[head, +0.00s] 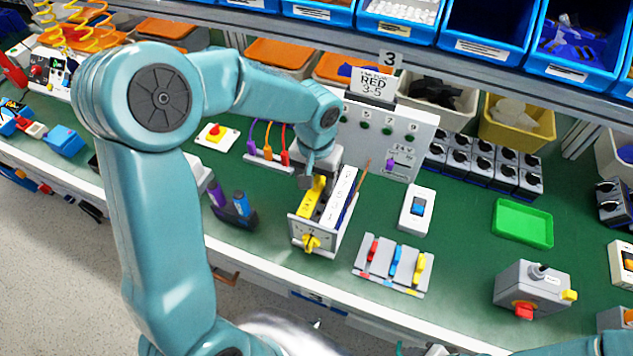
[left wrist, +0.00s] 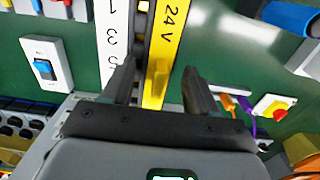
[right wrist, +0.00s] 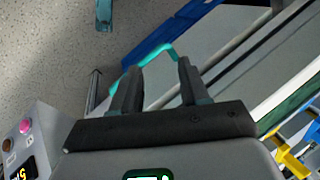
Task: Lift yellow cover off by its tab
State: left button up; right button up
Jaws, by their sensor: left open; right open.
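The yellow cover (head: 309,203) is a long strip on top of a small box (head: 320,243) on the green bench. In the left wrist view the yellow cover (left wrist: 165,40) is marked 24 V and lies beside a white numbered strip (left wrist: 110,35). My left gripper (head: 311,178) is above the far end of the cover, pointing down. In its wrist view the left gripper (left wrist: 158,68) is open, with its fingers on either side of the strip. I cannot make out the tab or any contact. My right gripper (right wrist: 159,68) is open and empty, away from the cover.
A white switch (head: 417,211) and a colored lever block (head: 393,265) are to the right, a purple-and-blue part (head: 233,208) to the left. A grey panel (head: 388,135) stands behind.

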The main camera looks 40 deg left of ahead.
pick_arm(q)
jog(key=shift+s+d, duration=0.1)
jog(key=shift+s, duration=0.1)
jog(key=shift+w+f, duration=0.1)
jog(key=shift+w, duration=0.1)
jog(key=c, duration=0.6)
grip_shut()
jog(key=shift+s, duration=0.1)
notch_tip(320, 180, up, 20)
notch_tip(320, 180, up, 6)
jog(key=p, duration=0.7)
send_over(316, 179)
